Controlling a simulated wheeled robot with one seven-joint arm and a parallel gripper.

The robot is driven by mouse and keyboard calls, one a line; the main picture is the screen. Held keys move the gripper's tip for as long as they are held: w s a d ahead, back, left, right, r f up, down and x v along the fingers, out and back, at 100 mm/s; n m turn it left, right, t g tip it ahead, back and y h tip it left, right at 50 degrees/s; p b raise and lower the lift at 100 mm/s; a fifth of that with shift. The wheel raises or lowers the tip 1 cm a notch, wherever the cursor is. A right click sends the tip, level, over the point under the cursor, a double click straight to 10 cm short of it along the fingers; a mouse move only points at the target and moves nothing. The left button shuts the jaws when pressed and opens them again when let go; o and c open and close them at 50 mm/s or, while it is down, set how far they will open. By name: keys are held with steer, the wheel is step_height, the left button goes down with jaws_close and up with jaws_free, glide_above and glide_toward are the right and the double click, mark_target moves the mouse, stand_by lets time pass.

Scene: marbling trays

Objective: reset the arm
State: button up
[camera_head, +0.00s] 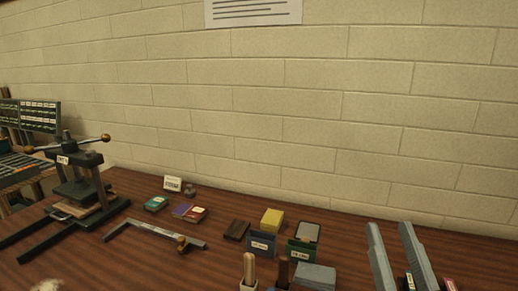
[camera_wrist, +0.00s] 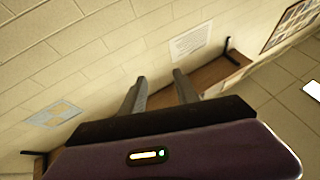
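My gripper (camera_wrist: 159,92) shows in the wrist view as two dark grey fingers standing apart with a gap between them. It is open and nothing is held between the fingers. Beyond the fingers lie the brown wooden surface (camera_wrist: 215,72) and the pale block wall (camera_wrist: 110,50).
The head view shows a wooden table (camera_head: 75,268) against a block wall. A dark press (camera_head: 83,165) stands at left.

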steer(key=s+d+f+g+b, duration=0.1)
steer(key=s+f+g, duration=0.8)
steer(key=s+f, duration=1.8)
steer(key=s, duration=0.3)
steer(key=shift+s+f, duration=0.25)
steer(key=shift+f, duration=0.1)
